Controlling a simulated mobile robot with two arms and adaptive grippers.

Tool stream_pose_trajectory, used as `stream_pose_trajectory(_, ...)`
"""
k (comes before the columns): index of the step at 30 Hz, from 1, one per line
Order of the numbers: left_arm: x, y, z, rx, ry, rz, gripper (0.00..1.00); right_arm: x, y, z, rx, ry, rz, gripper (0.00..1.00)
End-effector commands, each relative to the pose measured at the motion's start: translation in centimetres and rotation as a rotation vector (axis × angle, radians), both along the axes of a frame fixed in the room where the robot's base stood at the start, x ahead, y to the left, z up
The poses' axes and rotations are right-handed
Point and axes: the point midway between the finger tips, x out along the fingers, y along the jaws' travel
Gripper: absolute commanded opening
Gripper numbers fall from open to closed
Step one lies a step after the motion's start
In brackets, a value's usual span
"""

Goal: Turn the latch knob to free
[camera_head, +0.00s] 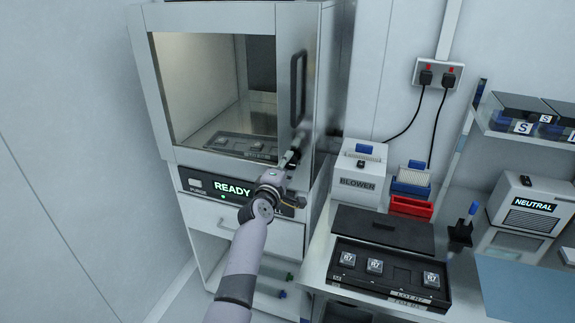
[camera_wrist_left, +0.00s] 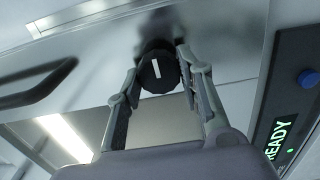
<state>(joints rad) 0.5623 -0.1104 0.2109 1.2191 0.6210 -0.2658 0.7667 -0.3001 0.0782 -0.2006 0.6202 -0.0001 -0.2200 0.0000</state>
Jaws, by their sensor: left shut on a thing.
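The latch knob (camera_wrist_left: 158,72) is a dark round knob with a white pointer line, seen in the left wrist view on the front of the handler's door frame. The pointer line looks nearly upright in that view, with a slight tilt. My left gripper (camera_wrist_left: 160,66) has one finger on each side of the knob and is shut on it. In the head view my left gripper (camera_head: 291,158) reaches the lower right of the handler door (camera_head: 213,90), below the dark door handle (camera_head: 298,88); the knob is mostly hidden there by the gripper. My right gripper is not in view.
The handler's panel reads READY (camera_head: 232,188). A blower box (camera_head: 357,180), a red bin (camera_head: 411,207) and a black tray (camera_head: 390,291) with several R7 parts stand on the bench at the right. A NEUTRAL unit (camera_head: 530,205) stands farther right.

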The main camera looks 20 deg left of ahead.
Motion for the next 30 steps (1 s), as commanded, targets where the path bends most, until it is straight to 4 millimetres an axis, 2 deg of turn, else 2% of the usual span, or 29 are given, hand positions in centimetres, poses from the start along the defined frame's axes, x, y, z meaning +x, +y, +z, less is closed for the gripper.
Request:
stream_pose_trajectory(13,0.00,0.02,-0.07,-0.011,0.001,0.000,0.06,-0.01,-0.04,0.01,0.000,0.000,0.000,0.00)
stream_pose_trajectory(14,-0.01,0.02,-0.07,-0.010,0.001,0.000,0.35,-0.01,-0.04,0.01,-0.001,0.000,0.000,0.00)
stream_pose_trajectory(22,0.00,0.02,-0.05,-0.009,0.001,0.000,0.53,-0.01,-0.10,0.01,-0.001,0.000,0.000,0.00)
stream_pose_trajectory(30,0.00,0.02,0.02,-0.009,0.000,0.000,0.53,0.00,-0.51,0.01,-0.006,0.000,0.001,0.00)
